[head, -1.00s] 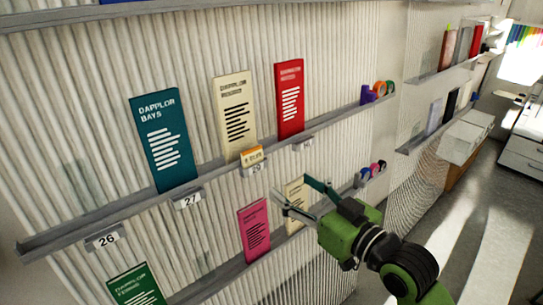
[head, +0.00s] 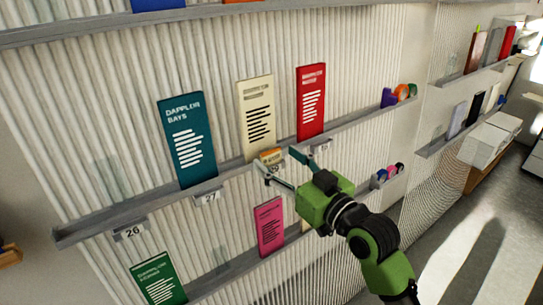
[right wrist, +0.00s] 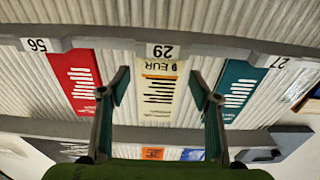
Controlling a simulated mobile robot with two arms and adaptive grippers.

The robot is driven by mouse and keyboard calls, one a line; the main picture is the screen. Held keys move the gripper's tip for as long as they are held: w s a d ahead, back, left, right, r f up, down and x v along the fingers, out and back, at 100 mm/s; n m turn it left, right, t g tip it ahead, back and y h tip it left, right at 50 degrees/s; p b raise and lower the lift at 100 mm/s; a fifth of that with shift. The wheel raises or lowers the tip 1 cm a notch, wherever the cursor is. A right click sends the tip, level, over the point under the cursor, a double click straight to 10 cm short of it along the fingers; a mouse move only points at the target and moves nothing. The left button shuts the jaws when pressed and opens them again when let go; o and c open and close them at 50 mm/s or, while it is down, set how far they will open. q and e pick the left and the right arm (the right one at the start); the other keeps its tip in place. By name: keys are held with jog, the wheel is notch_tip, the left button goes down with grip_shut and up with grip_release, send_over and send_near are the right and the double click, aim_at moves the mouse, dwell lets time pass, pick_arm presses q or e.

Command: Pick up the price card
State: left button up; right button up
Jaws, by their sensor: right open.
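The price card (head: 270,156) is small, orange and white, and stands on the upper ledge in front of a cream booklet (head: 257,108). My right gripper (head: 280,162) is open and empty, close in front of the ledge. In the right wrist view its fingers (right wrist: 159,80) lie left and right of the card; whether they reach its depth I cannot tell. My left gripper is not in view.
A teal booklet (head: 187,140) and a red booklet (head: 311,102) flank the cream one on the ledge (head: 150,215). A pink booklet (head: 269,227) and a green one (head: 158,279) stand on the lower ledge.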

aim_at(272, 155)
jog(key=p+x, duration=0.1)
jog(key=x, duration=0.1)
jog(key=shift+w+a+r, duration=0.1)
jog(key=shift+w+a, duration=0.1)
jog(key=shift+w, duration=0.05)
jog(key=shift+w+a, duration=0.3)
jog(key=shift+w, duration=0.15)
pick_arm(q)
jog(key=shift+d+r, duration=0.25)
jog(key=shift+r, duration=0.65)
pick_arm(e)
jog(key=c, duration=0.9)
jog(key=shift+c, duration=0.2)
